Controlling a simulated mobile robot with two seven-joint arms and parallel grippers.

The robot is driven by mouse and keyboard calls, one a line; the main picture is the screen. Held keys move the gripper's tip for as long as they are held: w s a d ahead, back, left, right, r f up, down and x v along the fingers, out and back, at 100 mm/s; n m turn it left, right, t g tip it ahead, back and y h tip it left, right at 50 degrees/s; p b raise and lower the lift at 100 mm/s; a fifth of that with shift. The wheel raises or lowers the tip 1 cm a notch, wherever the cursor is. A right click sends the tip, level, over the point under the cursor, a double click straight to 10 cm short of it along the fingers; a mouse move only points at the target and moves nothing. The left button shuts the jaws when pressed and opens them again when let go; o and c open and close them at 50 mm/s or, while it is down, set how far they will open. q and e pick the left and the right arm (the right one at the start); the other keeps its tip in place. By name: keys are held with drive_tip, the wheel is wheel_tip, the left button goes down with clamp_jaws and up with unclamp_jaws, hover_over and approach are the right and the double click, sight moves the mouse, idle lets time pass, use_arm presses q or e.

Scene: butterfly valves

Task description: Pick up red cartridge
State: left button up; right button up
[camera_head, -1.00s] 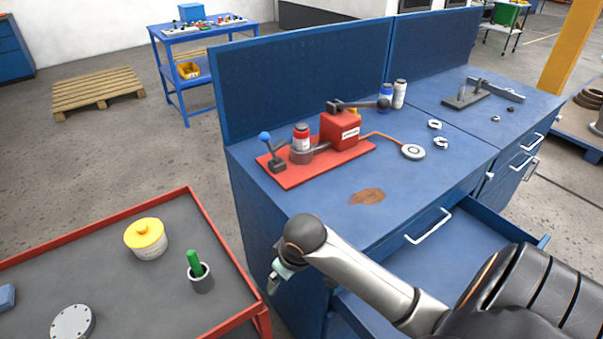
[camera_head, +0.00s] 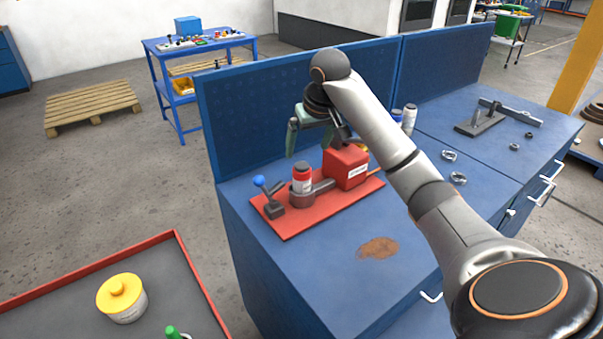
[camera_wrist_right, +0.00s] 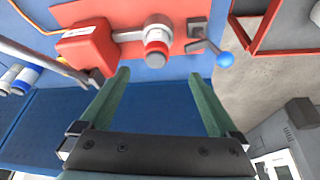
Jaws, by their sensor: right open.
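The red cartridge (camera_head: 302,173) is a small red cylinder with a white label and dark top. It stands upright in a grey holder (camera_head: 300,199) on a red base plate (camera_head: 288,226) on the blue workbench. The right wrist view also shows the cartridge (camera_wrist_right: 157,38), ahead of the fingertips. My right gripper (camera_head: 312,148) is above and slightly behind the cartridge, apart from it. Its two green fingers (camera_wrist_right: 160,82) are spread, with nothing between them. My left gripper does not show.
A red box (camera_head: 345,167) and a blue-knobbed lever (camera_head: 259,182) flank the cartridge on the plate. A blue back panel (camera_head: 250,115) rises behind the bench. Blue and white bottles (camera_head: 409,119) stand farther right. The bench front around the brown stain (camera_head: 378,248) is clear.

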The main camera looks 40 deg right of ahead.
sight(303, 166)
drive_tip(key=x, duration=0.6)
drive_tip(key=shift+w+d+f, duration=0.25)
drive_tip(key=shift+w, duration=0.1)
drive_tip(key=x, duration=0.3)
drive_tip(key=p+x, duration=0.1)
drive_tip(key=x, duration=0.1)
drive_tip(key=shift+w+d+f, duration=0.15)
drive_tip(key=shift+d+f, duration=0.1)
drive_tip(key=shift+d, duration=0.05)
drive_tip(key=shift+r, duration=0.1)
clamp_jaws()
